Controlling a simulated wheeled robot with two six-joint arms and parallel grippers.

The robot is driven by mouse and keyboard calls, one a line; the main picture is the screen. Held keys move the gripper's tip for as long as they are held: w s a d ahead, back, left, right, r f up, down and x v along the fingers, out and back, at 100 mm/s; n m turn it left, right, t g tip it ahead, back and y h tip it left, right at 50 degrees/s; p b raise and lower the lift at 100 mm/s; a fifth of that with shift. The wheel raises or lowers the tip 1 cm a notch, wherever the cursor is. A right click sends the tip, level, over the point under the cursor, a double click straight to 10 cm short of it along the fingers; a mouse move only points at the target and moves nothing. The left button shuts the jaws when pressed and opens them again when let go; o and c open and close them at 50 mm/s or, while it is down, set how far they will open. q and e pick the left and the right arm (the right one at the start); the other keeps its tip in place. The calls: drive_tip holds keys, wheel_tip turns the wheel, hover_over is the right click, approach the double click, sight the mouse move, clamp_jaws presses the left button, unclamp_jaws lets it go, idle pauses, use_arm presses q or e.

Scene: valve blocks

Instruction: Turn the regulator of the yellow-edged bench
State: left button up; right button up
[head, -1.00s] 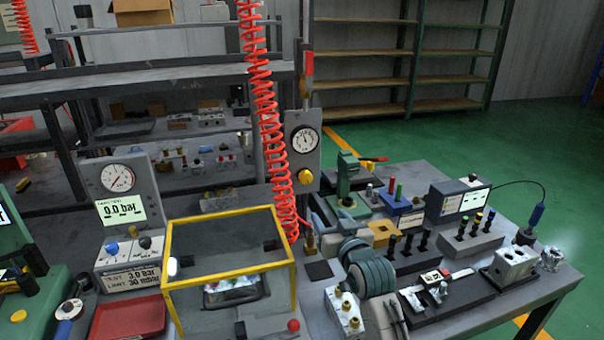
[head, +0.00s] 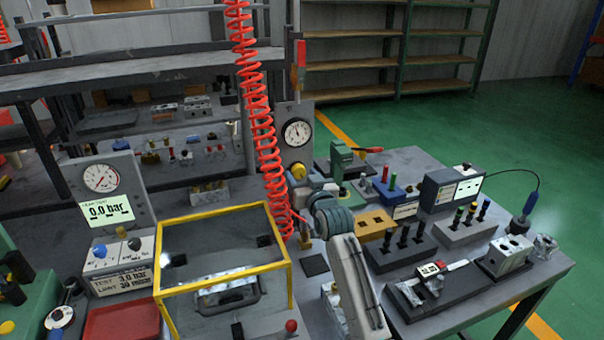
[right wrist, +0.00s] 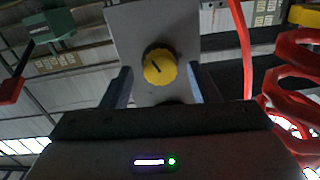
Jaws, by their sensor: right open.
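The regulator is a round yellow knob (head: 298,171) on a grey upright panel (head: 294,112), below a white dial gauge (head: 297,133). My right gripper (head: 306,184) is close in front of the knob, with my arm reaching up from the bottom. In the right wrist view the knob (right wrist: 159,66) shows a dark pointer mark and appears between the two open fingers (right wrist: 159,82). I cannot tell whether the fingers touch it. A box with yellow edges (head: 222,209) stands on the bench left of my right arm. My left gripper is out of view.
A red coiled hose (head: 259,120) hangs just left of the panel, and its coils (right wrist: 290,90) pass close right of the gripper in the wrist view. A test unit (head: 107,190) reads 0.0 bar. Green press (head: 341,160), blocks and fixtures crowd the right bench.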

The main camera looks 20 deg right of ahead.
drive_tip(key=shift+w, duration=0.35)
drive_tip(key=shift+c, duration=0.4)
drive_tip(key=c, duration=0.9)
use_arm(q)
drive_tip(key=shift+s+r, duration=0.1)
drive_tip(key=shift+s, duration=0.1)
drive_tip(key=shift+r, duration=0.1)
